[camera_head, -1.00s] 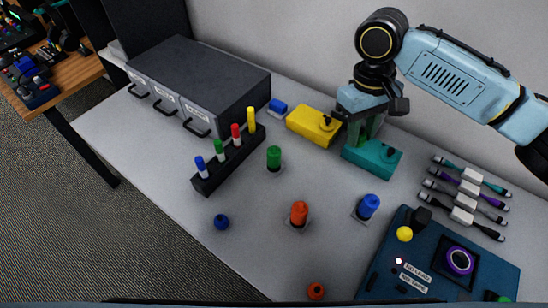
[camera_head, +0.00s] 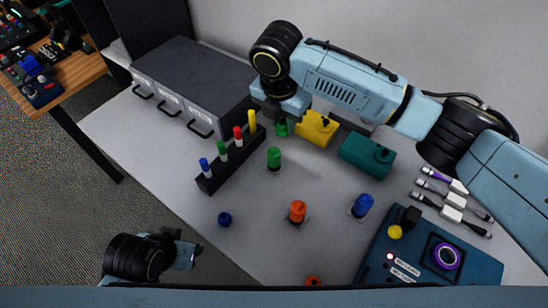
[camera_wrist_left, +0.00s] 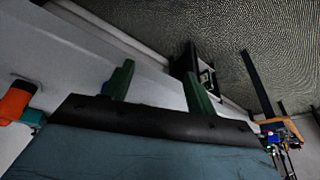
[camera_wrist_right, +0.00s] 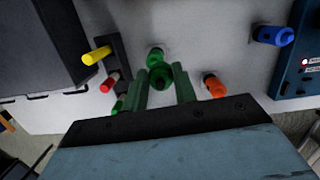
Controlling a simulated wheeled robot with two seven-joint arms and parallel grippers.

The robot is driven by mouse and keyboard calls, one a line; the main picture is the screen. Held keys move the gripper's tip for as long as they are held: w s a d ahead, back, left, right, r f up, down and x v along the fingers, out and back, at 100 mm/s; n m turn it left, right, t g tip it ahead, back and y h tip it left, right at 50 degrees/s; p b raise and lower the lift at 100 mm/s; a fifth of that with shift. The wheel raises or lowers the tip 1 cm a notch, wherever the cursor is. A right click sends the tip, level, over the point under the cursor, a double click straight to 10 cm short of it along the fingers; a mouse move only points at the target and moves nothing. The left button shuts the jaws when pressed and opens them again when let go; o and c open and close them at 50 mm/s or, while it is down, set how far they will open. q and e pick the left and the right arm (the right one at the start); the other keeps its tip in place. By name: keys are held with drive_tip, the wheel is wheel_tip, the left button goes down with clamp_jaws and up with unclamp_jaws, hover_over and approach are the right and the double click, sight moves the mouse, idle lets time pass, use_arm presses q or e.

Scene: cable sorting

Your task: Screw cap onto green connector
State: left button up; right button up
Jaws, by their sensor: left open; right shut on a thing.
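The green connector (camera_head: 274,157) stands upright on the grey table in the head view. It also shows in the right wrist view (camera_wrist_right: 155,56), just beyond the fingertips. My right gripper (camera_head: 282,130) is over the table behind the green connector. In the right wrist view it is shut on a small green cap (camera_wrist_right: 160,77). The cap looks apart from the connector; the exact gap is hard to tell. My left gripper (camera_head: 192,252) is low at the front left, beyond the table edge. In the left wrist view its fingers (camera_wrist_left: 158,88) are open and empty.
A rack of markers (camera_head: 232,162) stands left of the green connector, with a dark drawer cabinet (camera_head: 195,75) behind. Orange (camera_head: 297,211) and blue (camera_head: 362,206) connectors stand to the right. Yellow (camera_head: 316,128) and teal (camera_head: 366,154) blocks lie behind. A loose blue cap (camera_head: 225,219) lies in front.

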sight(272, 155)
drive_tip(key=shift+a+r+n, duration=0.1)
drive_tip(key=shift+a+n, duration=0.45)
drive_tip(key=shift+n, duration=0.05)
use_arm(q)
drive_tip(key=w+d+r+t, duration=0.1)
drive_tip(key=w+d, duration=0.1)
drive_tip(key=w, duration=0.1)
drive_tip(key=w+d+r+t+h, duration=0.1)
drive_tip(key=w+d+r+t, duration=0.1)
drive_tip(key=w+d, duration=0.1)
drive_tip(key=w+d+r+m+t, duration=0.1)
drive_tip(key=w+d+r, duration=0.1)
drive_tip(key=w, duration=0.1)
drive_tip(key=shift+w+d+t+h, duration=0.35)
drive_tip(key=shift+d+t+h, duration=0.05)
drive_tip(key=w+d+r+m+t+h, duration=0.2)
drive_tip(key=w+d+t+h, duration=0.1)
drive_tip(key=d, duration=0.5)
drive_tip(key=shift+w+d+h, duration=0.3)
drive_tip(key=shift+w, duration=0.6)
use_arm(e)
drive_tip(key=shift+a+n, duration=0.45)
drive_tip(key=shift+n, duration=0.45)
use_arm(q)
drive_tip(key=shift+w, duration=0.1)
drive_tip(key=x, duration=1.1)
drive_tip(key=shift+w+d+f, duration=0.1)
drive_tip(key=shift+w+f, duration=0.05)
drive_tip(key=shift+w, duration=0.2)
